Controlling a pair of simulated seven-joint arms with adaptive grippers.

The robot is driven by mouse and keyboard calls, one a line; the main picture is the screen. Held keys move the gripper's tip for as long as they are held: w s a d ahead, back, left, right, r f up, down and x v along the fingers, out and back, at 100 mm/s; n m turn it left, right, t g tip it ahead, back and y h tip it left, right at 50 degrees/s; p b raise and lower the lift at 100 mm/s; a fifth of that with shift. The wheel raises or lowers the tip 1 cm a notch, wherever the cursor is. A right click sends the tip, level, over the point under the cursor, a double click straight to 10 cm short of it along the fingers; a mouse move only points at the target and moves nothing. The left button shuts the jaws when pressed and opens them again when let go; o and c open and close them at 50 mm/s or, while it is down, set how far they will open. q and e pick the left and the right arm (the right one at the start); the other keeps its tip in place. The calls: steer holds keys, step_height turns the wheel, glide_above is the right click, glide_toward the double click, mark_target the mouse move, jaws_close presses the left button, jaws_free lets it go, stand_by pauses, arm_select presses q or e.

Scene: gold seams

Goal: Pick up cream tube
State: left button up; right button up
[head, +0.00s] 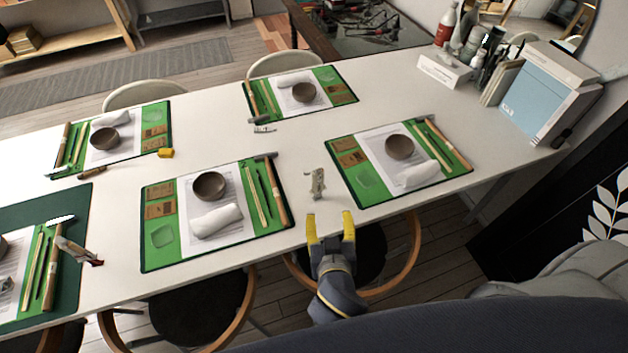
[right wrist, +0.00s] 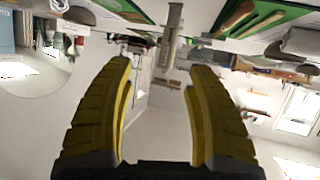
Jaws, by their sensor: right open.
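The cream tube (head: 317,183) is a small, pale tube on the white table, in the gap between the two front green mats. In the right wrist view the tube (right wrist: 172,38) shows at the top, beyond the fingertips and roughly midway between them. My right gripper (head: 331,225) is open and empty, with yellow fingers. It is at the table's front edge, on the near side of the tube and apart from it. The open fingers also show in the right wrist view (right wrist: 160,70). My left gripper is not in view.
Green mats with bowls, rolled white cloths and wooden tools lie to the left (head: 160,255) and right (head: 450,177) of the tube. A blue and white box (head: 545,100) and bottles stand at the back right. Stools stand below the front edge.

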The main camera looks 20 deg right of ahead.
steer(key=a+r, duration=0.1)
glide_toward(318, 182)
steer(key=shift+m, duration=0.3)
steer(key=x, duration=1)
steer(key=shift+w+f, duration=0.15)
steer(key=shift+f, duration=0.3)
steer(key=shift+c, duration=0.5)
jaws_close()
